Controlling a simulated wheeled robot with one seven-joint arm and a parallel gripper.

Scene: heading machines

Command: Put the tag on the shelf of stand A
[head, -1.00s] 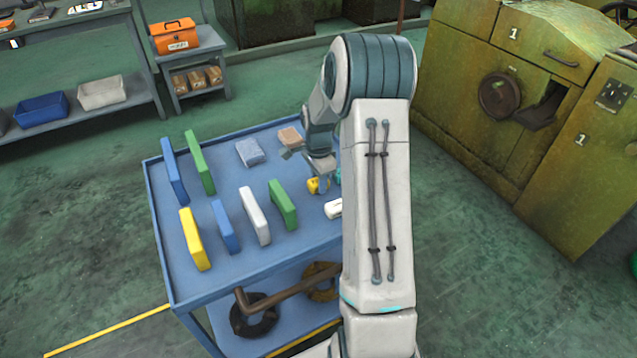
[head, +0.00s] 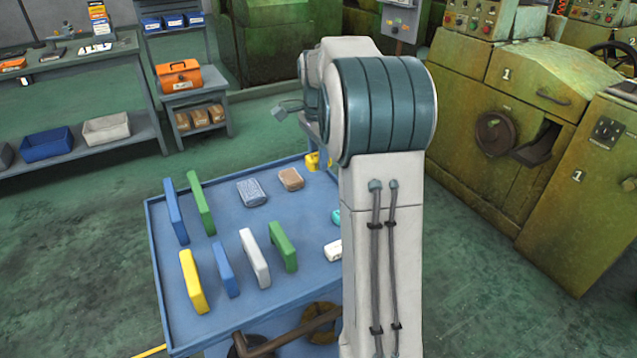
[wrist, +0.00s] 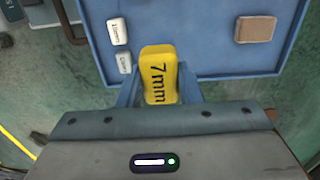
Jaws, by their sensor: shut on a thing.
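A yellow tag (wrist: 160,75) marked 7mm is clamped between the blue-grey fingers of my gripper (wrist: 160,92) in the wrist view. In the head view the yellow tag (head: 312,161) shows small at the far right edge of the blue cart, partly hidden by my arm. The cart top (wrist: 215,55) lies below the tag in the wrist view, with the tag apart from it. No stand lettered A can be made out.
The blue cart (head: 222,277) bears several upright coloured plates, a grey pad (head: 252,193) and a brown block (head: 291,179). White tags (wrist: 118,31) lie on it. Green machines (head: 470,140) stand right, a bench (head: 90,70) back left, a small table with an orange toolbox (head: 178,77) behind.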

